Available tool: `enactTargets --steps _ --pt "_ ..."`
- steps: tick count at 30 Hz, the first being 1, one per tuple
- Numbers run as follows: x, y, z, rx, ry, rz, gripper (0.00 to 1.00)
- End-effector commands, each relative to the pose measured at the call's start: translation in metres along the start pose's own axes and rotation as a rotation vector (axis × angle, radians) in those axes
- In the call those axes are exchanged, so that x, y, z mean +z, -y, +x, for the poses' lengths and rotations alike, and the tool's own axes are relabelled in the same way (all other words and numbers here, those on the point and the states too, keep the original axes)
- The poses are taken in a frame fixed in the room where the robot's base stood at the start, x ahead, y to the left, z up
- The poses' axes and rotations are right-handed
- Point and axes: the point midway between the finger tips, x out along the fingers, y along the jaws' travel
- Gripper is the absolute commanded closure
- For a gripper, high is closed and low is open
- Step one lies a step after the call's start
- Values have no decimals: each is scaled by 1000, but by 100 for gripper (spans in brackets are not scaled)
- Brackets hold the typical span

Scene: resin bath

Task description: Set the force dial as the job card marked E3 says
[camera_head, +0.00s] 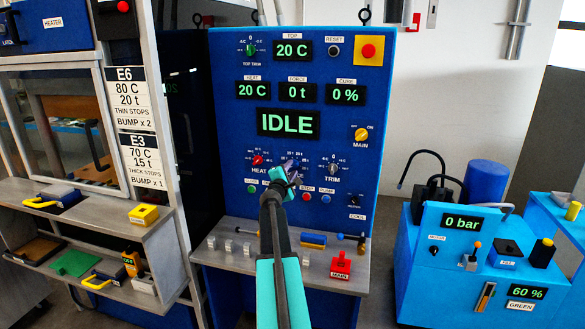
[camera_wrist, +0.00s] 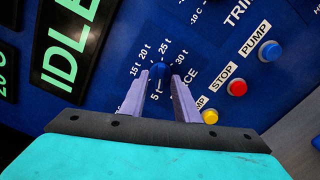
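The job card E3 (camera_head: 142,160) on the left frame post reads 70 C, 15 t, thick stops, bump x 1. The force dial, a blue knob (camera_wrist: 158,70) with marks from 5 t to 30 t around it, shows in the wrist view. My gripper (camera_wrist: 160,76) has one purple finger on each side of this knob, apart and with no clear grip on it. In the head view my gripper (camera_head: 284,174) hides most of the force dial. Which mark the knob points to is too small to tell. The force display (camera_head: 297,92) reads 0 t.
The heat dial (camera_head: 257,160) is left of my gripper and the trim dial (camera_head: 332,169) right. The stop button (camera_wrist: 237,88), pump button (camera_wrist: 269,50) and a yellow button (camera_wrist: 210,117) are close to the right finger. The main display (camera_head: 288,123) reads IDLE.

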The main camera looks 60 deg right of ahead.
Motion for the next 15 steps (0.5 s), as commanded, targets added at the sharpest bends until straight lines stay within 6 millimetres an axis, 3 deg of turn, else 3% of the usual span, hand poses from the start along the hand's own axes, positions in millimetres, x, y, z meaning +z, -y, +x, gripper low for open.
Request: enactTargets --steps 6,15 --pt "0 0 13 -1 -1 1 72" --pt "0 1 15 0 -1 1 72"
